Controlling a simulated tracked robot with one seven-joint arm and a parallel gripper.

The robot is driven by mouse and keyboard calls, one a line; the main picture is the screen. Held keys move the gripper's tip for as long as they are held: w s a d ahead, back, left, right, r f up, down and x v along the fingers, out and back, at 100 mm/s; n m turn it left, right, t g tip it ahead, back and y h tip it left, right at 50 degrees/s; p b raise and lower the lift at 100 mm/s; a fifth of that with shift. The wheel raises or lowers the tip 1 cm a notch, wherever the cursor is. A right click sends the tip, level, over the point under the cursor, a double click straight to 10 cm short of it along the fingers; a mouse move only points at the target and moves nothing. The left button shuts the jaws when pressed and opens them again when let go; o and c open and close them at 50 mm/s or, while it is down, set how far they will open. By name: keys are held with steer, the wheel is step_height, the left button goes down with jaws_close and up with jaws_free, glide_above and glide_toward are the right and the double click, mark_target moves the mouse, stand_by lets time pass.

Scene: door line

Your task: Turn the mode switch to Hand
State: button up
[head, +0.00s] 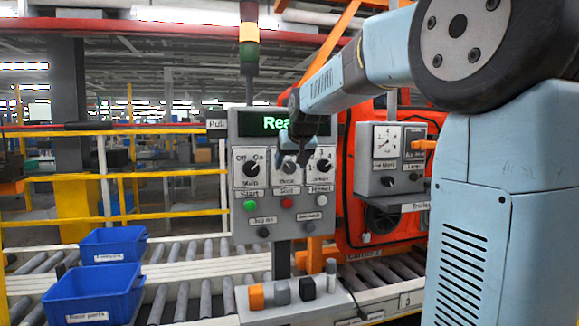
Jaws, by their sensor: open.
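The grey control panel (243,222) stands upright in the middle of the head view, with a green-lit display partly covered by my arm. The mode switch (288,169) is the middle of three rotary switches in the upper row. My gripper (294,151) is in front of it, open, with its fingers over the upper part of its plate. The position labels and the knob's pointer are hidden or too small to read, so I cannot tell its setting. I cannot tell whether the fingers touch the knob.
The main switch (251,169) is to the left and another rotary switch (323,166) to the right, both close by. Below are the green start button (250,206), a red button (287,203) and a reset button (321,201). Blue bins (92,293) stand on the roller conveyor.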

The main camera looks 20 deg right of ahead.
steer(key=shift+x, duration=0.9)
steer(key=c, duration=1)
